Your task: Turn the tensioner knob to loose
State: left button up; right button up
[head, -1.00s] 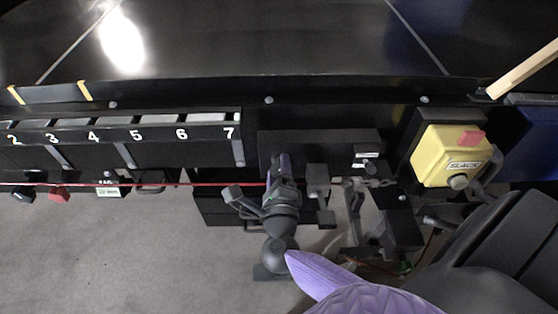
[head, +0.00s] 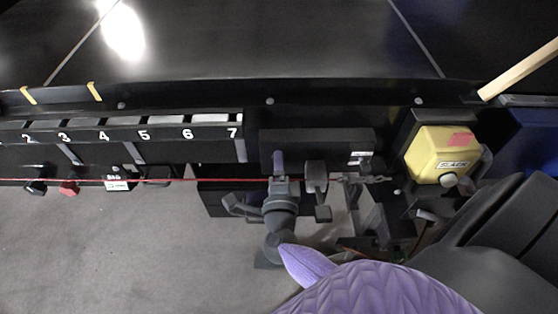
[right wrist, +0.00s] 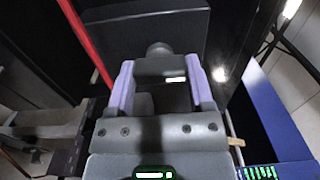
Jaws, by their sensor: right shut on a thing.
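My right gripper (head: 279,163) is at the front of a wide black box (head: 320,145) below the conveyor edge. In the right wrist view its two purple fingers (right wrist: 160,88) are shut on a dark grey knob (right wrist: 160,67), a bar-shaped piece between the fingertips with a rounded part beyond it. I take this for the tensioner knob. A small white mark shows just below the bar. In the head view the gripper hides the knob, and I cannot read its setting. My left gripper is not in view.
A red cord (head: 150,180) runs across the front and passes close to my right gripper. A yellow box (head: 440,153) labelled SLACK, with a red flag, is at the right. A numbered rail (head: 190,132) is at the left. Grey brackets (head: 316,177) stand just right of the gripper.

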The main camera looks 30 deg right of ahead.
jog(key=shift+f, duration=0.1)
jog(key=o, duration=1.3)
jog(key=shift+c, duration=0.2)
jog(key=shift+s+a, duration=0.1)
jog(key=v, duration=0.9)
jog(key=shift+s, duration=0.35)
jog(key=shift+a, duration=0.1)
